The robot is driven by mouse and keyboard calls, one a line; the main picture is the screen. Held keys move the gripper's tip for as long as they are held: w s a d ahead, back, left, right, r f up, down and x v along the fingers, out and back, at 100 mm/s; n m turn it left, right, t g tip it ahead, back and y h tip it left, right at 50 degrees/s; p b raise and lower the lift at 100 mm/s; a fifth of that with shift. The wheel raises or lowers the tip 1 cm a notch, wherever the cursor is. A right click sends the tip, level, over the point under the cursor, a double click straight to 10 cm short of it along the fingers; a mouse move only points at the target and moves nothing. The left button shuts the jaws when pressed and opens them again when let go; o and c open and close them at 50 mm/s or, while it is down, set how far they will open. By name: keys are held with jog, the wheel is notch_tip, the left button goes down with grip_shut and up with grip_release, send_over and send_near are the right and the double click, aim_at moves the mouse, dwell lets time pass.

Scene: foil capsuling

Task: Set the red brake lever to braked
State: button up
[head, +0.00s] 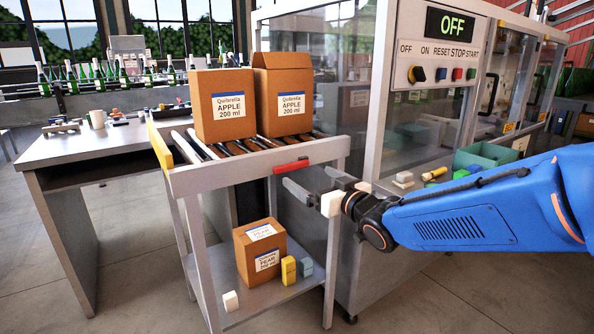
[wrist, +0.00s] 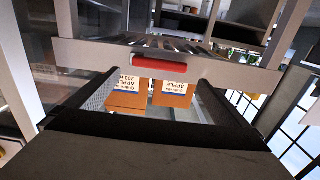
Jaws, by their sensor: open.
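The red brake lever (head: 291,166) sits on the grey front rail of the roller cart, near its right end. It lies almost level along the rail. It also shows in the wrist view (wrist: 159,66) as a red bar across the rail. My gripper (head: 306,180) is open and empty, just in front of and slightly below the lever in the head view. In the wrist view its two fingers (wrist: 152,82) point towards the rail, one on each side of the lever. I see no contact with the lever.
Two brown APPLE cartons (head: 226,105) stand on the cart's rollers. A PEAR carton (head: 260,250), yellow blocks (head: 288,270) and a white block (head: 230,301) are on the lower shelf. The machine (head: 415,150) showing OFF stands close on the right. A grey bench (head: 95,143) is left.

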aim_at(293, 168)
jog(key=shift+x, duration=4)
jog(key=c, duration=1.1)
jog(key=shift+f, duration=0.1)
jog(key=shift+w+d+f+n, duration=0.35)
jog(key=shift+f+n, duration=0.45)
jog(key=shift+n, duration=1.35)
jog(key=shift+w+d+f+n, duration=0.15)
jog(key=shift+d+f+n, duration=0.5)
jog(key=shift+n, duration=1.55)
jog(key=shift+w+d+f+n, duration=0.2)
jog(key=shift+f+n, duration=0.8)
jog(key=shift+n, duration=1.15)
